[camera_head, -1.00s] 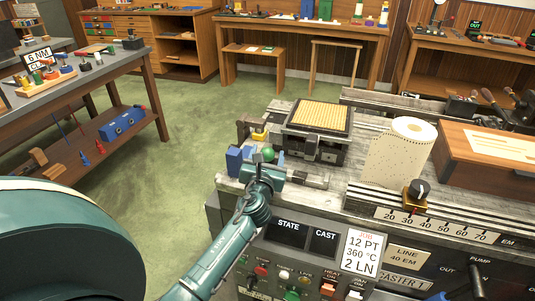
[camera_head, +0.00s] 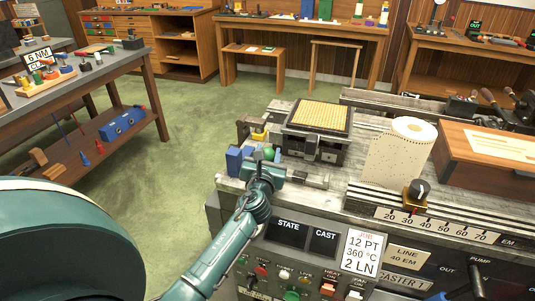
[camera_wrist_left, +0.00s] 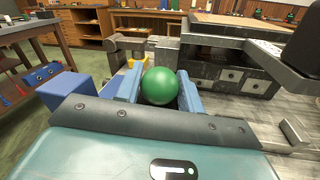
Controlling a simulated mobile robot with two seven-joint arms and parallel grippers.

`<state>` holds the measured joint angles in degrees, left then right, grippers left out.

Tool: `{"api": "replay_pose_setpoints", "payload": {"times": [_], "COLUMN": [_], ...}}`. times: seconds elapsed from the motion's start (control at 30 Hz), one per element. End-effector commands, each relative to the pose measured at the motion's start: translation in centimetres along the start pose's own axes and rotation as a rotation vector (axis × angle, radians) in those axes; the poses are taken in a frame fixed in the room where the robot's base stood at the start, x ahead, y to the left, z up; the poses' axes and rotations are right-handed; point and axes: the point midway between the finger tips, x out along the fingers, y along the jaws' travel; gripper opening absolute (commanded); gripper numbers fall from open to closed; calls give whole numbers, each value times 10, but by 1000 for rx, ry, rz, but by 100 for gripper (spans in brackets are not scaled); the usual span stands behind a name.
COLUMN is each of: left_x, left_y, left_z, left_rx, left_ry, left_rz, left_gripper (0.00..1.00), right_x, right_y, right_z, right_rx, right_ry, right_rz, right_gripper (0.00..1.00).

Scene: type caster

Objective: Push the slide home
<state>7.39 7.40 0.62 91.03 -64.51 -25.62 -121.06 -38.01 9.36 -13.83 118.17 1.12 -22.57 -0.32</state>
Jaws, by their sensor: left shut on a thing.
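A green ball knob (camera_head: 268,154) sits at the left end of the caster's bench, in front of the block that carries the tan gridded plate (camera_head: 320,116). My left gripper (camera_head: 265,160) is shut on the knob. In the left wrist view the knob (camera_wrist_left: 159,86) sits between the two blue fingers of the left gripper (camera_wrist_left: 160,92). Whatever the knob is fixed to is hidden behind it and the fingers, so I cannot tell how far in the slide sits. My right gripper is not in view.
A blue block (camera_head: 234,161) stands just left of the gripper. A yellow part (camera_head: 259,136) lies behind it. A perforated paper roll (camera_head: 400,150) and a wooden box (camera_head: 490,155) stand to the right. The green floor on the left is open.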

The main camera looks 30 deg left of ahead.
Motion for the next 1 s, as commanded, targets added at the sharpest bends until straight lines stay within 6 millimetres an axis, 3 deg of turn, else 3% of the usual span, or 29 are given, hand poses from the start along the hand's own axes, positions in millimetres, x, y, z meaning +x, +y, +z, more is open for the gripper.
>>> {"api": "replay_pose_setpoints", "payload": {"times": [0.1,0.27,0.37,0.7,0.83,1.0], "left_x": [0,-1,-4,-22,-26,-27], "left_y": [0,-5,-23,-112,-127,-132], "left_z": [0,0,2,20,24,25], "left_rx": [0,-1,-4,-4,-1,-1], "left_ry": [0,1,3,1,0,0], "left_rz": [-1,-2,-5,-7,-4,-4], "left_gripper": [0,0,0,0,0,0], "right_x": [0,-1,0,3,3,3], "right_y": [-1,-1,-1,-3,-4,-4], "right_z": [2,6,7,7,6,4], "right_rx": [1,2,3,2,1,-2], "right_ry": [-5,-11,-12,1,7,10], "right_rz": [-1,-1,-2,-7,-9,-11], "right_gripper": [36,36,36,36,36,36]}}
